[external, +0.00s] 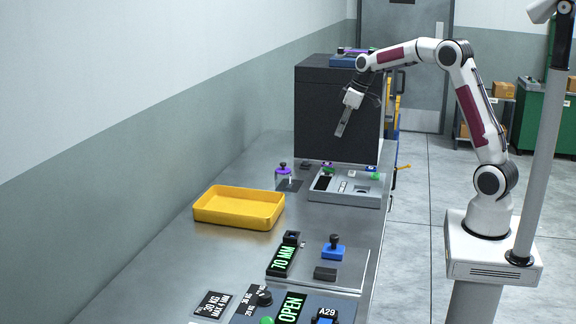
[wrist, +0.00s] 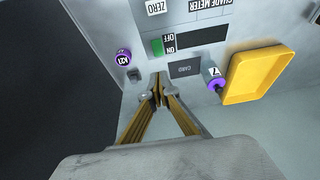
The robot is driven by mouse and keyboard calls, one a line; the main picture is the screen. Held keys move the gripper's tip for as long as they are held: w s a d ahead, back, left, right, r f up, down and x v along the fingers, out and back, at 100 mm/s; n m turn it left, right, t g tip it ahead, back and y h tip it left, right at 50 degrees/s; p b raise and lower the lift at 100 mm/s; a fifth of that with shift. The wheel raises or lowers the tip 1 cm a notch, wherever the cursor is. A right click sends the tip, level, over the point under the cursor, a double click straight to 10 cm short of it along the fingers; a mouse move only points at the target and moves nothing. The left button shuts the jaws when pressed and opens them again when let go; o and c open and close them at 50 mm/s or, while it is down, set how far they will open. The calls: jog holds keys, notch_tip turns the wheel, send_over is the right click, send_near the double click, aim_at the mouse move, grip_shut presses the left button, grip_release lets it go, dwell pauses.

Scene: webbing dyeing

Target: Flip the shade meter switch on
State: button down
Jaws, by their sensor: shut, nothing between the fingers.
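The shade meter (external: 345,198) is a grey box on the bench, below and in front of my gripper in the external view. In the wrist view its lettering appears upside down along the top edge. A green switch (wrist: 157,47) sits on it beside the OFF and ON marks, next to a dark window (wrist: 203,37). I cannot tell which way the switch is set. My gripper (wrist: 157,90) is shut and empty, pointing down above the bench. It also shows in the external view (external: 341,131), above the meter's far side and apart from it.
A large black box (external: 325,100) stands just behind the meter. A purple-lidded jar (external: 283,173) and a yellow tray (external: 205,208) stand to the left. A purple round piece (wrist: 123,57) and a dark card pad (wrist: 185,69) lie near the switch. Nearer on the bench are several labelled devices.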

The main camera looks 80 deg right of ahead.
aim_at(326, 168)
jog(key=x, duration=1.3)
jog(key=shift+s+f, duration=0.2)
jog(key=shift+s, duration=0.1)
